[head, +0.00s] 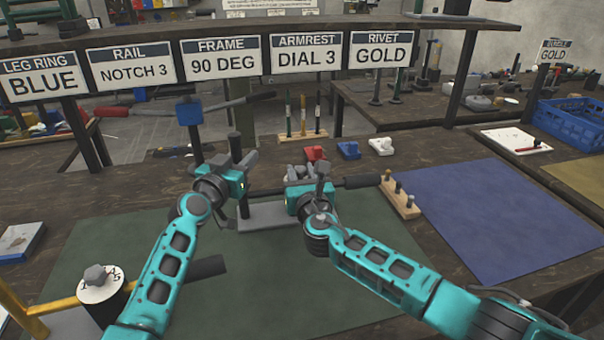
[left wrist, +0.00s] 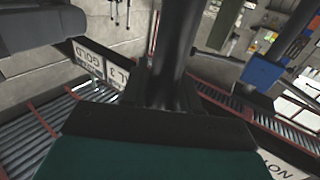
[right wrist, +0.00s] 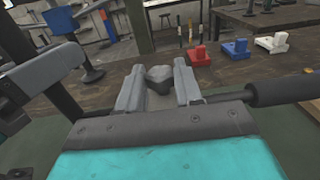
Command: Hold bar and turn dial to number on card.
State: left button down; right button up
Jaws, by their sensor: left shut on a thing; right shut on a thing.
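The ARMREST card (head: 307,54) reads DIAL 3. My left gripper (head: 235,162) is shut on a dark upright bar (head: 236,146), which also shows close up in the left wrist view (left wrist: 177,45). My right gripper (head: 309,172) is shut on a grey faceted knob (right wrist: 160,77), with a finger on each side of it. Any numbers around that knob are hidden. A white dial (head: 90,293) with a grey knob on top stands at the lower left; 1, 4 and 5 can be read on it. No gripper is near it.
A black padded bar (head: 360,181) runs right from behind my right gripper. A wooden peg block (head: 402,203) stands beside it, on the blue mat's edge (head: 480,220). Red (head: 315,153), blue (head: 348,150) and white (head: 381,146) blocks sit behind. A yellow tube (head: 55,303) is at lower left.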

jog(key=shift+m+h, duration=0.4)
jog(key=shift+h, duration=0.4)
jog(key=o, duration=1)
jog(key=shift+o, duration=0.2)
jog(key=s, duration=1.2)
jog(key=shift+d, duration=0.4)
jog(key=shift+o, duration=0.4)
